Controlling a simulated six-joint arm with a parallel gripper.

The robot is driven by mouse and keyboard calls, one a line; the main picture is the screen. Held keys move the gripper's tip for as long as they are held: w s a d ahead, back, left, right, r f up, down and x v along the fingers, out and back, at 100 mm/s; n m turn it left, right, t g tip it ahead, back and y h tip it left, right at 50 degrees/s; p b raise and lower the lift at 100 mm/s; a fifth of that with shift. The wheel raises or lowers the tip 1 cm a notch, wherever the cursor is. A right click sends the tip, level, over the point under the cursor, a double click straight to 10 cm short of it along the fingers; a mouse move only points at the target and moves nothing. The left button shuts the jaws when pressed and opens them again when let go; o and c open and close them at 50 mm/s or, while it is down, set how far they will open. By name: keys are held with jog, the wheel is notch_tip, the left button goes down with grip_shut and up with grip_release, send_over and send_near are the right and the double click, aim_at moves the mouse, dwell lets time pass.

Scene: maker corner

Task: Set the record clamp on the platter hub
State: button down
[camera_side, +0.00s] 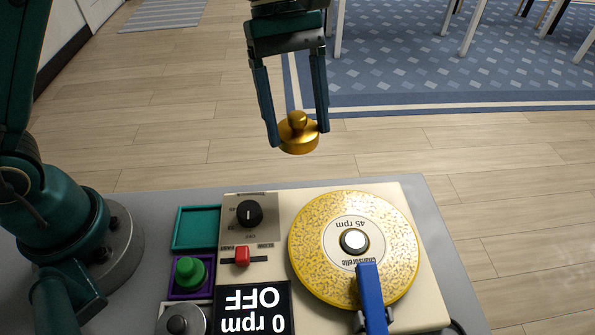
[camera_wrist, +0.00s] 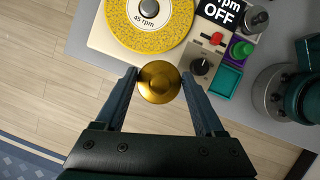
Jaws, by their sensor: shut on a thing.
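The gold record clamp (camera_side: 298,133) has a round knob on top and a wide base. My gripper (camera_side: 297,136) is shut on it and holds it upright in the air, past the turntable's edge. In the wrist view the clamp (camera_wrist: 159,82) sits between the fingertips of my gripper (camera_wrist: 160,85). The platter (camera_side: 312,262) carries a yellow speckled record with a white 45 rpm label. The platter hub (camera_side: 354,241) is a pale round button in a dark ring at its centre, bare. The hub also shows in the wrist view (camera_wrist: 149,8). The clamp is apart from the platter.
A blue tonearm (camera_side: 370,295) lies over the record's near side. Left of the platter are a black knob (camera_side: 249,213), a red slider (camera_side: 242,256) and a display (camera_side: 253,308) reading 0 rpm OFF. Further left are a teal tray (camera_side: 196,228) and a green knob piece (camera_side: 190,271).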

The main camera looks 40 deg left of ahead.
jog(key=s+d, duration=0.1)
jog(key=d, duration=0.3)
jog(key=s+d+f, duration=0.1)
jog(key=d, duration=0.3)
jog(key=s+d+f, duration=0.1)
jog(key=d, duration=0.3)
jog(key=shift+d+f, duration=0.2)
jog(key=shift+s+d+f, duration=0.2)
jog(key=shift+s, duration=0.05)
jog(key=shift+f, duration=1.9)
jog(key=shift+f, duration=0.5)
grip_release()
jog(key=shift+r, duration=0.1)
